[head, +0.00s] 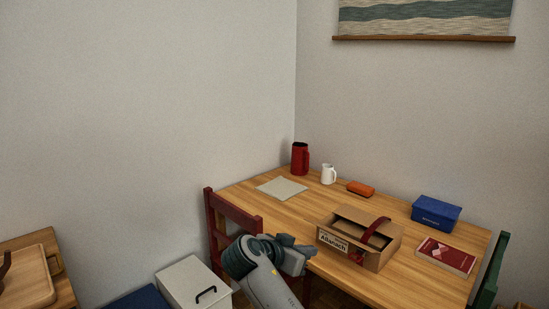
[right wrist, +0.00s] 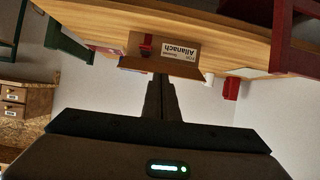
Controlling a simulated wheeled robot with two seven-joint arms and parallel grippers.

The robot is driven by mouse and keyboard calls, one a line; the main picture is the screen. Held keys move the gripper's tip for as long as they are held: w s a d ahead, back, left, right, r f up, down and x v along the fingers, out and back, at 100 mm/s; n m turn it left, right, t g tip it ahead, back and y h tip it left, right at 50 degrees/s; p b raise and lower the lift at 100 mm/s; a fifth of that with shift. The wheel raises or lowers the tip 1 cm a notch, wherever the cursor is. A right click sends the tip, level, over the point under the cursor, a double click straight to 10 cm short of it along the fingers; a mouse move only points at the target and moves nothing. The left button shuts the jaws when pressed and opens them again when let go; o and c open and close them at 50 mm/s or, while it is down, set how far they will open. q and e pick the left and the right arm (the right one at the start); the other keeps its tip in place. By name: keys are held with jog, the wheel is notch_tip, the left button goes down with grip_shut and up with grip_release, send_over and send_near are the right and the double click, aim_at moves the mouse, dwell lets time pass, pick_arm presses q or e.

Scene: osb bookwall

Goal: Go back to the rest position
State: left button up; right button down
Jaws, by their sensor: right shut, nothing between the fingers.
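My right gripper (head: 309,250) is at the near left edge of the wooden table (head: 290,216), just left of a cardboard box. It is shut and empty; its closed fingers also show in the right wrist view (right wrist: 167,98), pointing toward the box. The open cardboard box (head: 378,262) has a label reading "Allanach" and a dark red strap arching over it. The box appears upside down in the right wrist view (right wrist: 150,45). I cannot tell whether the gripper touches the table edge. My left gripper is not in view.
On the table are a red jug (head: 299,160), white mug (head: 328,174), orange block (head: 360,188), blue box (head: 436,212), red book (head: 446,256) and grey sheet (head: 282,188). A red chair (head: 233,214) stands close behind my right arm, a green chair (head: 490,270) at right. A white cabinet (head: 190,280) is lower left.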

jog(key=s+d+f+n+g+y+p, duration=0.1)
jog(key=s+f+n+y, duration=0.3)
jog(key=f, duration=1.5)
jog(key=s+d+f+n+g+y, duration=0.15)
jog(key=s+f+n, duration=0.35)
jog(key=f, duration=1.4)
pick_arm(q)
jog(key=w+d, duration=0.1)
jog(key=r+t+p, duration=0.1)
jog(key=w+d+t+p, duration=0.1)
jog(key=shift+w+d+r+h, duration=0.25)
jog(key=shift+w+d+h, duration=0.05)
pick_arm(e)
jog(key=s+d+f+y, duration=0.1)
jog(key=s+d+f, duration=0.1)
jog(key=s+f, duration=0.5)
jog(key=s+d+f+n+y, duration=0.1)
jog(key=s+f, duration=0.7)
jog(key=s, duration=0.9)
jog(key=s+d+f+g+y, duration=0.1)
jog(key=s+d+f, duration=0.4)
jog(key=s, duration=0.7)
notch_tip(320, 180, down, 3)
jog(key=shift+d+r+n+y, duration=0.15)
jog(key=shift+n+y, duration=0.15)
jog(key=shift+y, duration=0.45)
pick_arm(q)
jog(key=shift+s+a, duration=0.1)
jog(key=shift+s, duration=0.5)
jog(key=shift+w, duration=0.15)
